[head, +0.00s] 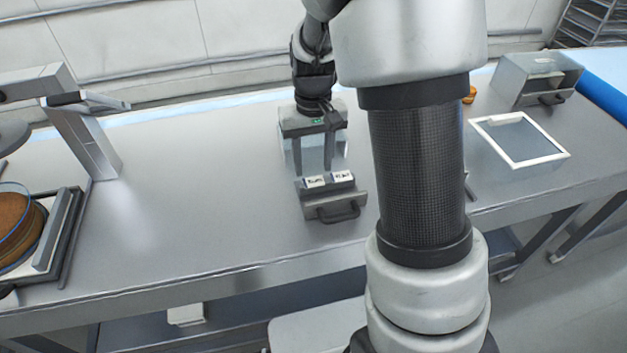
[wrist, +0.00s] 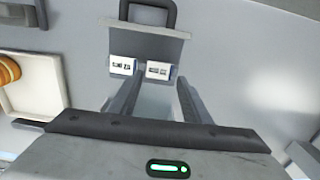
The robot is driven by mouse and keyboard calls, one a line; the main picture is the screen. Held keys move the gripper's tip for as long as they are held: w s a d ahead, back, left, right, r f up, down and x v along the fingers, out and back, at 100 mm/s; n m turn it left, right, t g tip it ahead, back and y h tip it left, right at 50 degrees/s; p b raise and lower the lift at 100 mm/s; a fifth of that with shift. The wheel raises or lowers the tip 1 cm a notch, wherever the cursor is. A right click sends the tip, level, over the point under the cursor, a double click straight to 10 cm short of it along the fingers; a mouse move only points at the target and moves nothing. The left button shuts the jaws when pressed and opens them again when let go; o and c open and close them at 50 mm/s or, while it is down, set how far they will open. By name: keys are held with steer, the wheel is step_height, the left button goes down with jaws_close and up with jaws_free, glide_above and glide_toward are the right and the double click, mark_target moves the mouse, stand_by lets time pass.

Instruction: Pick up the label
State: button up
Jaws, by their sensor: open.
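Two small white labels with dark print lie side by side in a small grey drawer-like holder (head: 335,205) with a front handle. The left label (head: 314,181) and the right label (head: 343,175) both show in the head view. In the wrist view, one label (wrist: 122,66) is left of the fingertips and the other label (wrist: 158,70) lies between the finger lines, beyond the tips. My gripper (head: 313,169) is open and empty, its fingers pointing down just behind the labels. It also shows in the wrist view (wrist: 159,78). Contact with the labels cannot be told.
A white-framed tray (head: 549,157), a grey box with a handle (head: 514,82) and an orange bun (head: 468,94) are on the right. A grey stand (head: 88,140) and a machine with a brown round (head: 18,235) are on the left. The table (head: 200,215) between is clear.

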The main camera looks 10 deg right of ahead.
mark_target(314, 181)
steer(key=shift+f, duration=1.75)
steer(key=shift+s, duration=0.1)
steer(key=c, duration=0.4)
steer(key=shift+o, duration=0.2)
step_height(314, 181, up, 8)
steer(key=r, duration=0.1)
steer(key=f, duration=0.1)
steer(key=s+f, duration=0.1)
steer(key=f, duration=0.2)
steer(key=shift+s+f, duration=0.25)
steer(key=shift+a, duration=0.2)
